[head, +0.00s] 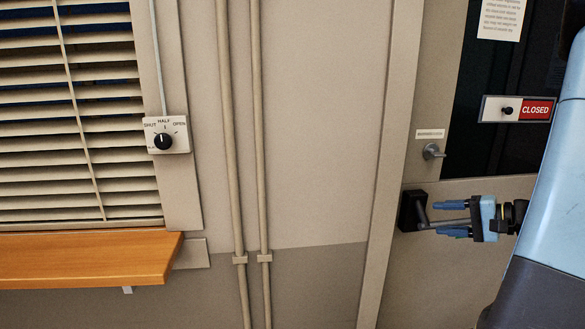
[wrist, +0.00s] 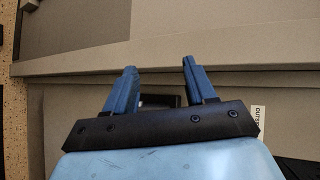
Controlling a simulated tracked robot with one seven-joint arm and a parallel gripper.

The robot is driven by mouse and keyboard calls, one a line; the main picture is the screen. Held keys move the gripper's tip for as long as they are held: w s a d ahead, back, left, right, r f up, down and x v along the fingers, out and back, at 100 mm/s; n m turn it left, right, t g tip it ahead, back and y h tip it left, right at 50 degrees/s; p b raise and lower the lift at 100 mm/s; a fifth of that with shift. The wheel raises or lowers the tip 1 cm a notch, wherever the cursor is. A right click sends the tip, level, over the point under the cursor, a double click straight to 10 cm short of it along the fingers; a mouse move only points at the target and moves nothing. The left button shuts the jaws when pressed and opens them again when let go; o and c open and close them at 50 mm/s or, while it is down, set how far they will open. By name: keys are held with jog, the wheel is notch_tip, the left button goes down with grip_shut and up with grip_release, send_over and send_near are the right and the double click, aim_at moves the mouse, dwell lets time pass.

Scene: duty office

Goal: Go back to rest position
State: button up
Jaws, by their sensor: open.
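My gripper (head: 437,217) is at the right of the head view, with its two blue fingers pointing left and spread apart. In the wrist view my gripper (wrist: 159,65) also shows open, with no object clamped between the fingers. A black door handle (head: 411,211) with a grey lever is just left of the fingertips. The lever runs across the space between the fingers in the head view; I cannot tell whether they touch. In the wrist view a dark part (wrist: 158,100) shows behind the fingers, partly hidden by the gripper body.
The handle is on a beige door (head: 400,275) with a dark window, a red CLOSED sign (head: 535,110) and a small lock knob (head: 432,151). At the left are window blinds (head: 70,120), a SHUT/HALF/OPEN dial (head: 162,141) and a wooden shelf (head: 85,265). Vertical pipes (head: 256,130) run up the wall.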

jog(key=s+a+r+n+g+h, duration=0.2)
jog(key=s+a+r+n+h, duration=0.2)
jog(key=s+a, duration=0.4)
jog(key=s+a+r+n+g+h, duration=0.2)
jog(key=s+a+r+n+h, duration=0.3)
jog(key=s+a+h, duration=0.1)
jog(key=s+a, duration=0.1)
jog(key=a, duration=0.1)
jog(key=shift+s+a+r, duration=0.3)
jog(key=shift+s, duration=0.1)
jog(key=shift+c, duration=0.4)
dwell(1.7)
jog(key=shift+c, duration=0.8)
jog(key=shift+a, duration=0.1)
